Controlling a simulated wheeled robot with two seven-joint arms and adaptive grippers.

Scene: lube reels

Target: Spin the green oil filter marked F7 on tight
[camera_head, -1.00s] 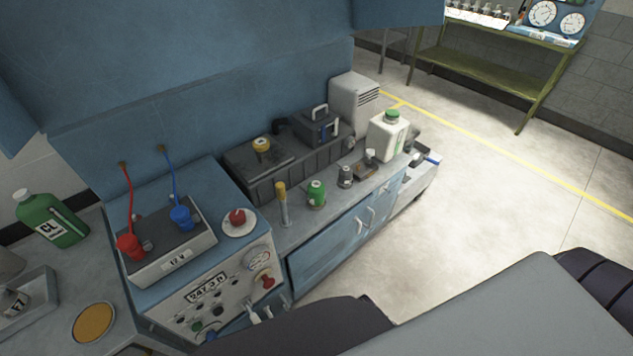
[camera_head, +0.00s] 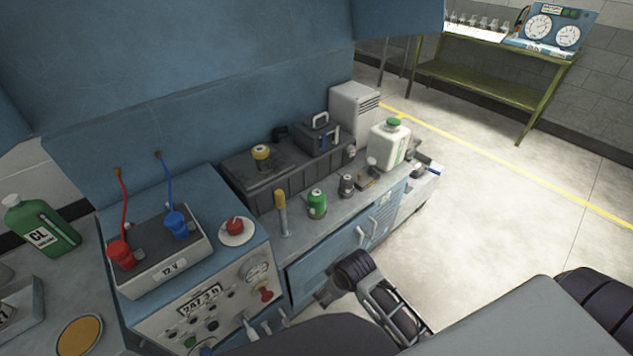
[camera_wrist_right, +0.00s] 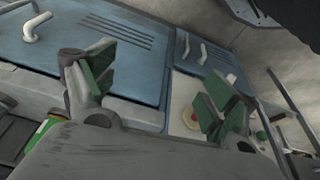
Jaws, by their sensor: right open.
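The green oil filter (camera_head: 317,204) stands upright on the grey counter above the blue cabinet, between a yellow-handled tool (camera_head: 281,212) and a small dark grey canister (camera_head: 346,186). Its F7 marking is too small to read. My right gripper (camera_head: 328,290) is low in front of the cabinet doors, below and apart from the filter. In the right wrist view its green-padded fingers (camera_wrist_right: 160,100) are spread wide with nothing between them. A green patch at the lower left of that view may be the filter, partly hidden by the gripper body. My left gripper is out of view.
A 12 V battery unit (camera_head: 168,262) with red and blue leads is at left. A dark engine block (camera_head: 262,168) lies behind the filter, and a white jug (camera_head: 390,145) stands right of it. Cabinet handles (camera_head: 362,235) stick out near my right gripper. Floor at right is clear.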

